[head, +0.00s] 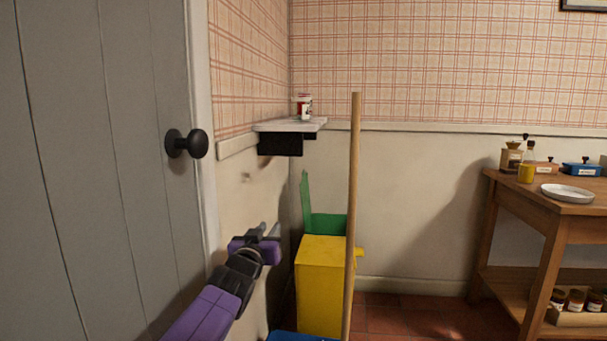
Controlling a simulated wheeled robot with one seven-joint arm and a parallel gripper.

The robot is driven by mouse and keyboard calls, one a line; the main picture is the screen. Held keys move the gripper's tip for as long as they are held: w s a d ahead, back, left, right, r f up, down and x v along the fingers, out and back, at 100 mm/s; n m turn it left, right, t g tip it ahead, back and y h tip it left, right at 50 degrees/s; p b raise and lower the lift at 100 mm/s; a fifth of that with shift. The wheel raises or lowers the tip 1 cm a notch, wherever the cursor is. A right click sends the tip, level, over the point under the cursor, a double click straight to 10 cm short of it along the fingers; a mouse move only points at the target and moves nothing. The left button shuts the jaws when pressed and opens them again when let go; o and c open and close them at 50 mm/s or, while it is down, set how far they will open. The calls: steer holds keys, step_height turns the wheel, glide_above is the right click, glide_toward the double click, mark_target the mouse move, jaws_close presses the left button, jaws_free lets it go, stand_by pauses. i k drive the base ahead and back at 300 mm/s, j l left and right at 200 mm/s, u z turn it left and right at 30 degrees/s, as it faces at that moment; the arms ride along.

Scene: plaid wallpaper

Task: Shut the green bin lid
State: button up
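The green bin (328,226) stands behind a yellow bin, near the corner of the room. Its green lid (306,203) stands up, nearly upright, at the bin's left side, so the bin is open. The lower part of the green bin is hidden by the yellow bin, and a wooden pole crosses in front of its right edge. My gripper (270,230), on a purple and black arm, is left of the green bin and appears apart from the lid. Its grey fingertips show, but the gap between them is unclear. I see nothing held in it.
The yellow bin (322,285) and upright wooden pole (354,170) stand in front. Part of something blue (302,337) shows at the bottom edge. A wall shelf (290,126) with a small jar (304,107) hangs above. A grey door (95,150) is left, a wooden table (560,204) right.

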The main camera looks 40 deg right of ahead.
mark_target(305, 196)
steer(key=i+l, duration=0.2)
steer(key=l, duration=0.15)
steer(key=i+l, duration=0.15)
steer(key=l, duration=0.2)
steer(key=i+l, duration=0.2)
steer(key=l, duration=0.2)
steer(key=i+l, duration=0.2)
steer(key=l, duration=0.15)
steer(key=i+l, duration=0.2)
steer(key=l, duration=0.15)
steer(key=i+l, duration=0.15)
steer(key=l, duration=0.2)
